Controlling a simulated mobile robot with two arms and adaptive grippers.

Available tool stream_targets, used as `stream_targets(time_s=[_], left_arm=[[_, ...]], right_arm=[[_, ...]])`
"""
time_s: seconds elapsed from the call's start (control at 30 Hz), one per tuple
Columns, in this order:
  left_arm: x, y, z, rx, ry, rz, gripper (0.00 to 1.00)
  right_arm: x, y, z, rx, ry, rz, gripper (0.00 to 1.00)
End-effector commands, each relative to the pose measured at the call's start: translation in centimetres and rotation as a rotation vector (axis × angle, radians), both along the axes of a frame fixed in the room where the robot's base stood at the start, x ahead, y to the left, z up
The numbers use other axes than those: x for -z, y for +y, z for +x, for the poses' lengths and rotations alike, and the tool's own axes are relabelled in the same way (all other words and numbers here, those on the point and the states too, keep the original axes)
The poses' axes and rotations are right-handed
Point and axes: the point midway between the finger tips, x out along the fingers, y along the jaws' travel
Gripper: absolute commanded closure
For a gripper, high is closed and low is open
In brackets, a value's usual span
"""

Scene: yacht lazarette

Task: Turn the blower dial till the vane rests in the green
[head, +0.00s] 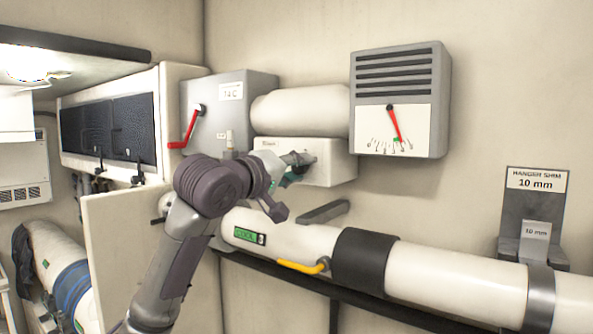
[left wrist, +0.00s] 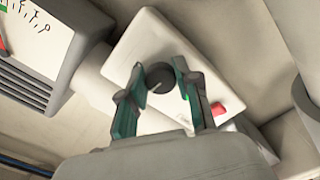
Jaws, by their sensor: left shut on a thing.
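The blower box (head: 335,165) is a white box on the wall below a white cylinder. Its dark round dial (left wrist: 159,77) shows in the left wrist view between the teal fingers of my left gripper (left wrist: 152,88). The left gripper (head: 296,172) is shut on the dial, and in the head view the gripper hides most of the dial. The vane (head: 394,122) is a red needle on the white scale of the grey vented housing. It points down and slightly right, its tip by a small green patch (head: 396,139); exact overlap is too small to tell. My right gripper is not in view.
A large white pipe (head: 450,272) with a dark band (head: 364,260) and yellow lever (head: 303,267) runs below the box. A grey cabinet (head: 215,110) with a red handle is left of it. A shim holder (head: 530,215) stands at right. Wall right of the gauge is bare.

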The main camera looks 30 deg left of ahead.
Motion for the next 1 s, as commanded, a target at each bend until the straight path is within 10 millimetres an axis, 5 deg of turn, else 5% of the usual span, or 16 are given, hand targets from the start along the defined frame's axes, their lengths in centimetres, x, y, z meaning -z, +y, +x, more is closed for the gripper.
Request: stream_targets(time_s=[0.63,0.67,0.7,0.8,1.0], left_arm=[[-0.11,0.08,-0.01,-0.003,0.004,-0.050,1.00],[-0.11,0.08,-0.01,-0.003,0.004,-0.050,0.64],[-0.11,0.08,-0.01,-0.003,0.004,-0.050,0.58],[-0.10,0.06,-0.01,-0.002,0.005,-0.050,0.43],[-0.06,0.02,-0.01,-0.001,0.005,-0.049,0.43]], right_arm=[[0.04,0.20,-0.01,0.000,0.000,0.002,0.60],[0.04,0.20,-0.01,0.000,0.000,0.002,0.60],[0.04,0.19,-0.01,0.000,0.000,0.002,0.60],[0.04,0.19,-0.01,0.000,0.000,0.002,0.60],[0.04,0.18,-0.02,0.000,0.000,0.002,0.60]])
